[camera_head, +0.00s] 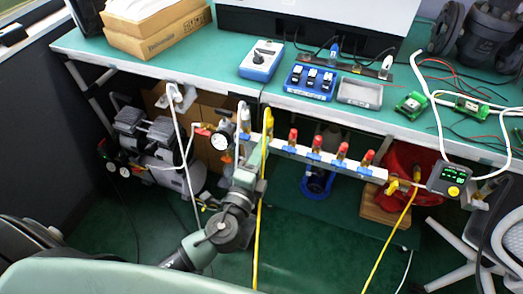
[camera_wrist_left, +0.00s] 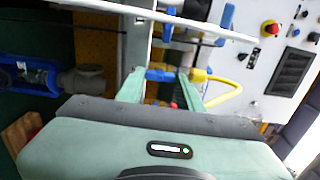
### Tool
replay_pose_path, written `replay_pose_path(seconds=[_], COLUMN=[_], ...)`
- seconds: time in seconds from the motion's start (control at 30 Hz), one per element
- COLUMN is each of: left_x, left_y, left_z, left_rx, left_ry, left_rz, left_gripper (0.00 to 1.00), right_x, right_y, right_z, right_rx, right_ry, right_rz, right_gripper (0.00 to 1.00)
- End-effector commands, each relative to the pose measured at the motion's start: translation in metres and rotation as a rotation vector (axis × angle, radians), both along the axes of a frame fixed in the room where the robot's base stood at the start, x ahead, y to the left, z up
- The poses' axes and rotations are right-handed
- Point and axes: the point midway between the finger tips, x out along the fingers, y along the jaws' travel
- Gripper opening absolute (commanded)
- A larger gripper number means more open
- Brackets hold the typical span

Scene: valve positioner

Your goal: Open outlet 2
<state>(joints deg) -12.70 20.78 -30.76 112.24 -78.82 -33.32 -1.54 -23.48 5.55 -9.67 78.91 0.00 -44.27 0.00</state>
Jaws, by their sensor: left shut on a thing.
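The manifold, a pale bar (camera_head: 328,162), runs along the table's front edge with several red-topped outlet valves (camera_head: 317,140) that have blue parts below them. No outlet numbers are readable. My left gripper (camera_head: 262,142) is at the bar's left end, by the yellow hose, and partly hides that end. In the left wrist view my left gripper (camera_wrist_left: 162,90) has its two green fingers on either side of a blue fitting (camera_wrist_left: 160,75) and is shut on it. A yellow connector (camera_wrist_left: 199,75) with a yellow hose is just right of it. My right gripper is in neither view.
The green table (camera_head: 210,65) carries a blue meter (camera_head: 261,60), a blue switch box (camera_head: 310,82) and a grey tray (camera_head: 360,93). A pressure gauge (camera_head: 220,141) is left of my gripper. Yellow hoses (camera_head: 262,215) hang to the floor. A compressor (camera_head: 150,140) stands below left.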

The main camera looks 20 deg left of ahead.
Motion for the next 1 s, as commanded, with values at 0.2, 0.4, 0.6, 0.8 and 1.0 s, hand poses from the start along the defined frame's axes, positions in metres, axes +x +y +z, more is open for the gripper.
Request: replay_pose_path(seconds=[0.2, 0.4, 0.6, 0.8, 1.0], left_x=[0.0, 0.0, -0.016, -0.051, -0.074], left_y=[-0.001, 0.0, 0.0, 0.001, 0.001], left_z=[0.0, 0.0, -0.003, -0.003, -0.002], left_rx=[0.001, 0.0, -0.001, 0.0, 0.001], left_ry=[0.0, 0.0, 0.004, 0.004, 0.001], left_rz=[-0.003, -0.002, -0.002, -0.003, -0.003], left_gripper=[0.45, 0.45, 0.45, 0.45, 0.45], right_x=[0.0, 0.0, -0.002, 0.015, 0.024], right_y=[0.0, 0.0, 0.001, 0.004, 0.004], right_z=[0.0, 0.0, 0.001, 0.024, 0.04], right_rx=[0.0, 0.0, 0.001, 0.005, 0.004], right_ry=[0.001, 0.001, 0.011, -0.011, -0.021], right_rz=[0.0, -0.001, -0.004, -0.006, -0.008], right_gripper=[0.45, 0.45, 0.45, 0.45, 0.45])
